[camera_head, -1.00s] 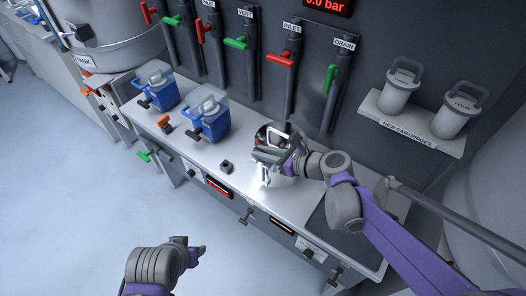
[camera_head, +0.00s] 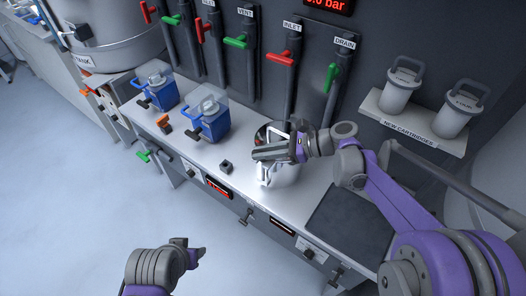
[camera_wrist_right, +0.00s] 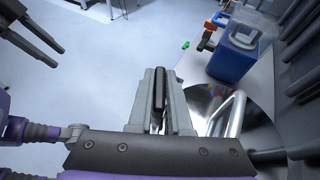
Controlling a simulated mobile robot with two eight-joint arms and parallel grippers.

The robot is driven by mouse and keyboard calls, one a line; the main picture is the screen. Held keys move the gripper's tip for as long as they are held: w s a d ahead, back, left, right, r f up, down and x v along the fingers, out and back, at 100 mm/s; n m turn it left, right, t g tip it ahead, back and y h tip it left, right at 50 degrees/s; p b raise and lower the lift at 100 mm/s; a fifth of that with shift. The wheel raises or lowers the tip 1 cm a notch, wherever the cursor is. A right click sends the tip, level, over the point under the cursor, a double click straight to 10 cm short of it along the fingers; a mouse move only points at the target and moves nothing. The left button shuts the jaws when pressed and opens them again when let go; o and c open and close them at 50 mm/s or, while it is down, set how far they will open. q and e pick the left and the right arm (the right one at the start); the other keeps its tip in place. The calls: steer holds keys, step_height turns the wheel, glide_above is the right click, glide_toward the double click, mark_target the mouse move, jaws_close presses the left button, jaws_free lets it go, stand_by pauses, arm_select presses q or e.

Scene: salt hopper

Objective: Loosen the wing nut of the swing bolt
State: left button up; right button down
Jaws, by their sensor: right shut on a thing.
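A shiny round metal vessel with a bent handle (camera_head: 266,174) stands on the bench. In the right wrist view its curved metal surface (camera_wrist_right: 258,143) and handle (camera_wrist_right: 236,114) lie right of the fingers. My right gripper (camera_head: 256,152) is over the vessel's front, fingers pointing left. In the wrist view its fingers (camera_wrist_right: 158,100) are shut on a narrow dark piece (camera_wrist_right: 158,88), which I take for the wing nut. The swing bolt is hidden behind the fingers. My left gripper (camera_head: 203,251) is low over the floor, away from the bench; its jaws are too small to judge.
Two blue-based units (camera_head: 210,122) stand left on the bench, near a small black knob (camera_head: 226,166). Red and green valve handles (camera_head: 281,58) line the wall behind. New cartridges (camera_head: 458,108) sit on a shelf (camera_head: 415,133) at right. The floor (camera_head: 80,200) is clear.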

stand_by(0.3)
steer(key=c, duration=0.8)
jaws_free()
steer(key=shift+c, duration=0.2)
steer(key=w+v, duration=0.1)
steer(key=v, duration=0.6)
steer(key=shift+s+d, duration=0.25)
steer(key=shift+s, duration=0.15)
steer(key=shift+r, duration=0.1)
